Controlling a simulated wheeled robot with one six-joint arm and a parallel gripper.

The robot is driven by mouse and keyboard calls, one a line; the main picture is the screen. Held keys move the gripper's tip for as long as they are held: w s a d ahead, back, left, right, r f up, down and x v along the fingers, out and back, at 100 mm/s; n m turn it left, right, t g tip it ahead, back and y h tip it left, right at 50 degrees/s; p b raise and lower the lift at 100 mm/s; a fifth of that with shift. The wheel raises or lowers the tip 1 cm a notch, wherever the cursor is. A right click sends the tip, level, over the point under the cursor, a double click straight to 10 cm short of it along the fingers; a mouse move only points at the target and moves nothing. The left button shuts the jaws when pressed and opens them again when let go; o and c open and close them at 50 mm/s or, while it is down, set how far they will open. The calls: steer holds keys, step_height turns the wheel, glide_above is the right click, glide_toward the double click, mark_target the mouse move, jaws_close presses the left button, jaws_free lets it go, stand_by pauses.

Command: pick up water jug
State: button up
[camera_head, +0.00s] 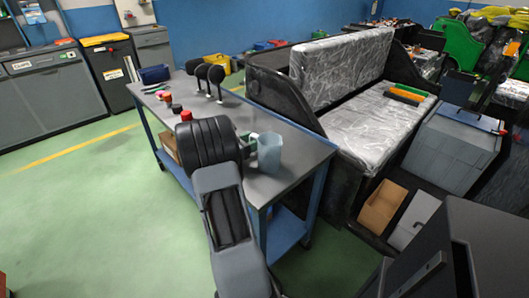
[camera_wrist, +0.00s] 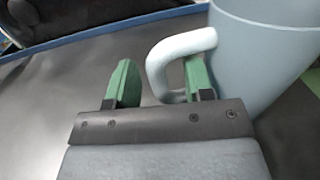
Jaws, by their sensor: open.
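The water jug (camera_head: 269,153) is pale blue-grey and stands upright on the grey workbench top, near its front right end. In the wrist view the jug (camera_wrist: 258,50) fills the upper right, and its light handle (camera_wrist: 158,62) points left. My gripper (camera_wrist: 162,82) has two green fingers spread apart. The outer bar of the handle is between them, and the right finger shows within the handle loop. A gap remains between the left finger and the handle. In the head view my gripper (camera_head: 248,144) is at the jug's left side, partly hidden by my arm.
The workbench (camera_head: 290,165) has blue legs and a lower shelf. Small red and black items (camera_head: 176,108), black stalked parts (camera_head: 216,75) and a dark blue box (camera_head: 154,74) stand farther back. A plastic-wrapped seat (camera_head: 375,130) is close on the right. Green floor is open on the left.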

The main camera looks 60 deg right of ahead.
steer(key=shift+c, duration=0.2)
jaws_close()
steer(key=shift+r, duration=0.15)
stand_by(0.4)
